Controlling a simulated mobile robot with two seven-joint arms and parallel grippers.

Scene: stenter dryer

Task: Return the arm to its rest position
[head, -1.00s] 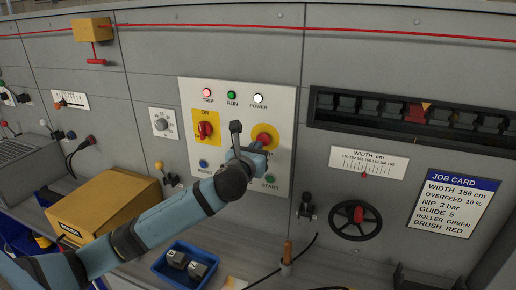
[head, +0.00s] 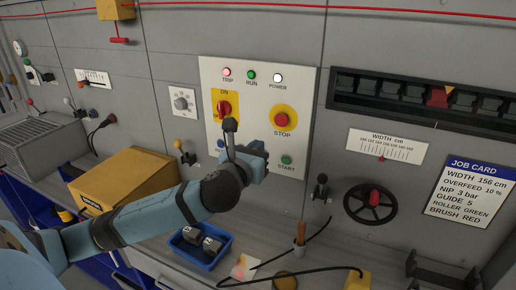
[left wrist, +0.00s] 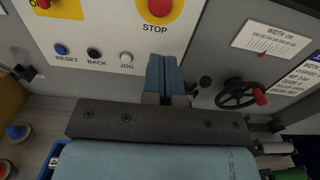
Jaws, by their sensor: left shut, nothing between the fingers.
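My left arm (head: 150,215) reaches in from the left in the head view. Its gripper (head: 259,150) is in front of the lower part of the white control panel (head: 310,120), below the red STOP button (head: 281,120). In the left wrist view the blue fingers (left wrist: 164,75) are together and empty, pointing toward the panel below STOP (left wrist: 158,10). The RESET, BACK and JOG buttons (left wrist: 126,59) show to their left. In the head view the gripper hides part of the panel's lower row; START (head: 286,160) shows. My right gripper is not in view.
A yellow-brown box (head: 120,185) stands left, near my forearm. A handwheel (head: 370,203), a lever (head: 321,188) and a job card (head: 463,198) are to the right. A cable (head: 310,272) lies on the bench.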

